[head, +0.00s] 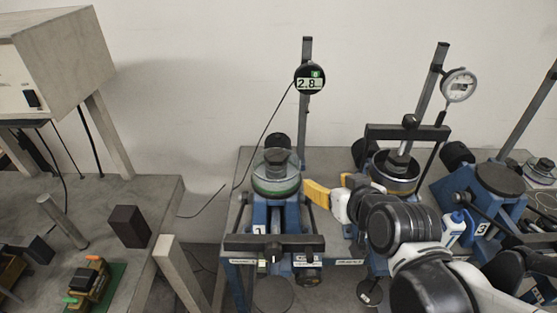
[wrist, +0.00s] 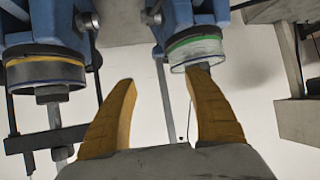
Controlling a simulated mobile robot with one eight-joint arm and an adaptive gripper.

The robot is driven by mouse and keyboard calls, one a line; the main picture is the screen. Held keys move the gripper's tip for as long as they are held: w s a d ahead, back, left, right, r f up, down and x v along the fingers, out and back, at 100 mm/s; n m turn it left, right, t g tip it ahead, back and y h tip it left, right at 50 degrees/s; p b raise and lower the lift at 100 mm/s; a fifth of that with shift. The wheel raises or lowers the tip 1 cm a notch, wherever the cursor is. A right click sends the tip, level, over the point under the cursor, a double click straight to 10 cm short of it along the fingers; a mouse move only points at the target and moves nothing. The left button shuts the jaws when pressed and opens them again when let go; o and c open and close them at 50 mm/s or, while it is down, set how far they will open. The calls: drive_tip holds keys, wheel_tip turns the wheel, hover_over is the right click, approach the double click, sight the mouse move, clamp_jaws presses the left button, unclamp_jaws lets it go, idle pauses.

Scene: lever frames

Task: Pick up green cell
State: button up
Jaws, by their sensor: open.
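The green cell (head: 276,186) is a round, clear-walled cell with a green band and a dark knob on top. It sits on the blue stand marked 1, under a digital gauge (head: 309,79). In the wrist view the green cell (wrist: 194,48) is at upper right, beyond the right fingertip. My gripper (head: 312,193) is just right of the cell in the head view, its yellow fingers pointing toward it. In the wrist view my gripper (wrist: 160,78) has its fingers wide apart with nothing between them. I cannot tell how far the fingertips are from the cell.
A similar cell with a yellow band (head: 395,184) sits on the middle stand, beside my arm; it also shows in the wrist view (wrist: 44,72). A dial gauge (head: 458,85) stands above it. A third stand (head: 497,190) is at right. A side table (head: 150,195) is at left.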

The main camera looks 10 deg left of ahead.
drive_tip(key=n+y+p, duration=0.1)
drive_tip(key=n+y, duration=0.1)
approach(276, 160)
drive_tip(key=w+f, duration=0.2)
drive_tip(key=shift+t, duration=0.3)
drive_tip(key=b+x, duration=0.1)
drive_tip(key=x, duration=0.4)
drive_tip(key=shift+a+r, duration=0.1)
drive_tip(key=shift+a, duration=0.05)
drive_tip(key=b+x, duration=0.1)
drive_tip(key=x, duration=0.1)
drive_tip(key=b+x, duration=0.1)
drive_tip(key=x, duration=0.2)
drive_tip(key=shift+s+a+f, duration=0.15)
drive_tip(key=shift+f, duration=0.15)
drive_tip(key=c, duration=1.2)
